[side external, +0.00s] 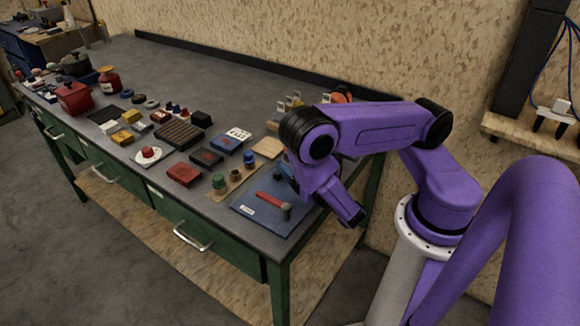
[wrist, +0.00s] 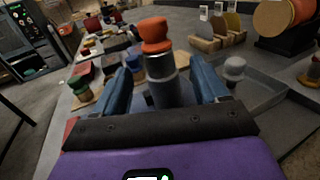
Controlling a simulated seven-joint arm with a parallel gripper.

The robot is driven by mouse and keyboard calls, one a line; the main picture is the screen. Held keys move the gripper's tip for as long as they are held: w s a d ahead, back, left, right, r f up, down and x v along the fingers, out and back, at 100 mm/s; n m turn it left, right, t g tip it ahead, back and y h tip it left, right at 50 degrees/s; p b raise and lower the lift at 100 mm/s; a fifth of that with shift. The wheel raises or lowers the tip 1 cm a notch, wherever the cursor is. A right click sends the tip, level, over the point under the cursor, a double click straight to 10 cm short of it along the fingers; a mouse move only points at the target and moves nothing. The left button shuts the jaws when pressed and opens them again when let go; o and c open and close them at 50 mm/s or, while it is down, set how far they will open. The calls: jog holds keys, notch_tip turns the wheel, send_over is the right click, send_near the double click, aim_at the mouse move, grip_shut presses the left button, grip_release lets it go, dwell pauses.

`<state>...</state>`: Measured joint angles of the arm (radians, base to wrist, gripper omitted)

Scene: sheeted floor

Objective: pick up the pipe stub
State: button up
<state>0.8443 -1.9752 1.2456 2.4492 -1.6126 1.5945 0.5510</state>
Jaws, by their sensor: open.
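In the wrist view a grey metal cylinder, which looks like the pipe stub (wrist: 161,68), stands in the gap between my fingers. An orange knobbed piece (wrist: 154,35) shows at its top; I cannot tell whether it is part of the stub or behind it. My gripper (wrist: 168,75) is open, with one blue finger on each side of the cylinder. I see a gap on the right; contact is not clear.
A green jar (wrist: 80,80) and a blue jar (wrist: 134,63) stand to the left.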

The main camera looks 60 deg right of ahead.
jog(key=shift+x, duration=2.8)
jog(key=c, duration=1.3)
jog(key=shift+r, duration=0.15)
